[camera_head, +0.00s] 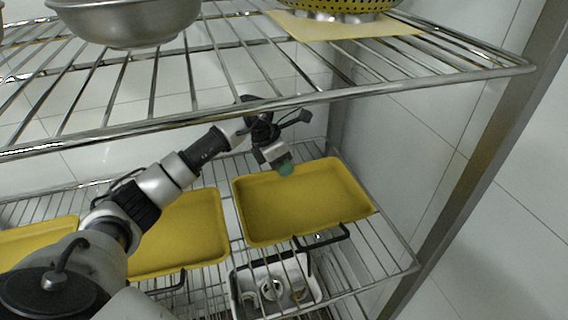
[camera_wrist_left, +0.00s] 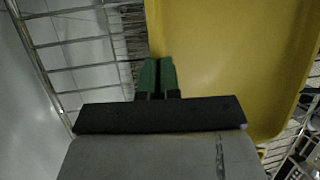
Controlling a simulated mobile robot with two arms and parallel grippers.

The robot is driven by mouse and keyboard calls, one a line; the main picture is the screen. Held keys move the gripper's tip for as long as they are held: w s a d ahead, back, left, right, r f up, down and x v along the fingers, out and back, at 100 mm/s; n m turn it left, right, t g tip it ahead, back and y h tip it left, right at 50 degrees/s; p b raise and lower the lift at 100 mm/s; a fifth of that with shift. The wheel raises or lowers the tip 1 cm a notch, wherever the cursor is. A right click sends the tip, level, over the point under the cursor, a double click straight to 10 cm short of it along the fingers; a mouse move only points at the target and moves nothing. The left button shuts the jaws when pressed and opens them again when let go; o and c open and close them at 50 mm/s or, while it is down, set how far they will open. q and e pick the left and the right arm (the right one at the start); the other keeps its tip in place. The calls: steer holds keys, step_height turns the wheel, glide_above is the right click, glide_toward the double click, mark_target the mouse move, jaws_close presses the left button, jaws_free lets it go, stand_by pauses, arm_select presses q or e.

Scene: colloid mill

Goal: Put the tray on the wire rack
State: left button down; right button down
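A yellow tray (camera_head: 300,203) lies on the lower wire rack (camera_head: 397,262), at its right end. My left gripper (camera_head: 286,167) reaches in from the left under the upper shelf. Its green fingertips are at the tray's back rim. In the left wrist view the fingertips (camera_wrist_left: 158,76) are close together, with the edge of the yellow tray (camera_wrist_left: 225,60) running in between them, so they look shut on the rim. The rim between the fingers is hidden. My right gripper is not in view.
More yellow trays (camera_head: 190,235) lie to the left on the same rack. A white bin (camera_head: 236,296) with metal parts is below the front. The upper wire shelf (camera_head: 240,112) hangs over my arm, bearing a metal bowl (camera_head: 128,22) and a yellow colander (camera_head: 335,6). A metal post (camera_head: 490,130) stands right.

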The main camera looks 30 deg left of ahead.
arm_select(q)
steer(key=shift+f, duration=0.4)
steer(key=shift+f, duration=0.15)
steer(key=c, duration=1.4)
jaws_free()
steer(key=shift+o, duration=0.2)
